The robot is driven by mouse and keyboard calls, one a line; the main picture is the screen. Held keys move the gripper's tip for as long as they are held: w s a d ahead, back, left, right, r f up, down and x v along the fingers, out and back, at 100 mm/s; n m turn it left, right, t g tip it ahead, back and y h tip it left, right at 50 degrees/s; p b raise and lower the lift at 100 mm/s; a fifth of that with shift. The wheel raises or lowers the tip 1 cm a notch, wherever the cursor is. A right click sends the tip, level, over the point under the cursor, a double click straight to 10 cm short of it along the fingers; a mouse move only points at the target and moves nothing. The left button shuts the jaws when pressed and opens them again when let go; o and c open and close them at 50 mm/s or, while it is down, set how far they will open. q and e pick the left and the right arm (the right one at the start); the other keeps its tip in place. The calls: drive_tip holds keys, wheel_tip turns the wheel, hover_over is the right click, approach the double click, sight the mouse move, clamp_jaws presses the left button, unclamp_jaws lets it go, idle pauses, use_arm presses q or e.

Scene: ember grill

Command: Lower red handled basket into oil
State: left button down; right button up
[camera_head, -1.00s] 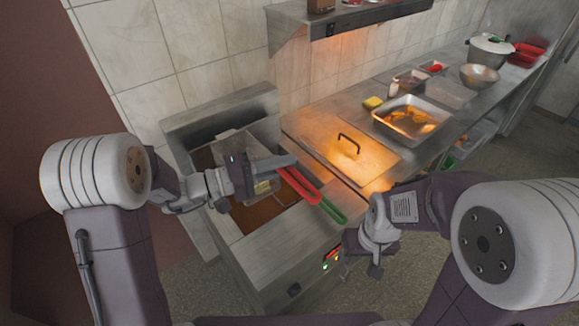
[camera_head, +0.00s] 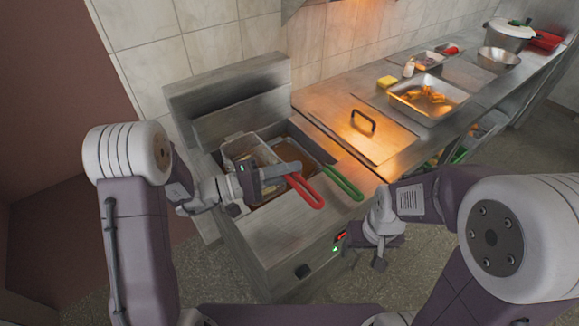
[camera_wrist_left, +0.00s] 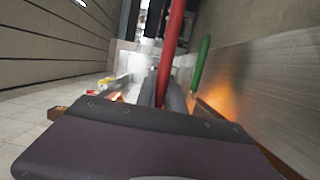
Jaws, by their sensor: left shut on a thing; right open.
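The red handle (camera_head: 306,193) belongs to a wire basket (camera_head: 238,147) at the fryer's (camera_head: 262,235) left well. My left gripper (camera_head: 283,171) is shut on the red handle. The basket appears roughly level, with its rim near the top of the well; I cannot tell how deep its bottom sits in the brown oil (camera_head: 288,150). My left arm hides part of the basket. In the left wrist view, the red handle (camera_wrist_left: 173,40) runs between the fingers. My right gripper (camera_head: 379,256) is open and empty, right of the fryer's front.
A green handle (camera_head: 343,184) lies just right of the red one and also shows in the left wrist view (camera_wrist_left: 201,62). A metal lid with a black handle (camera_head: 363,121) covers the counter beside the fryer. A tray of food (camera_head: 430,100) stands further right.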

use_arm(q)
wheel_tip(320, 180, down, 9)
drive_tip(key=b, duration=0.9)
drive_tip(key=shift+f, duration=0.1)
drive_tip(key=shift+f+b, duration=0.75)
drive_tip(key=shift+b, duration=0.1)
drive_tip(key=c, duration=1.4)
unclamp_jaws()
drive_tip(key=shift+r, duration=0.1)
drive_tip(key=shift+o, duration=0.2)
drive_tip(key=v, duration=0.9)
drive_tip(key=shift+a, duration=0.1)
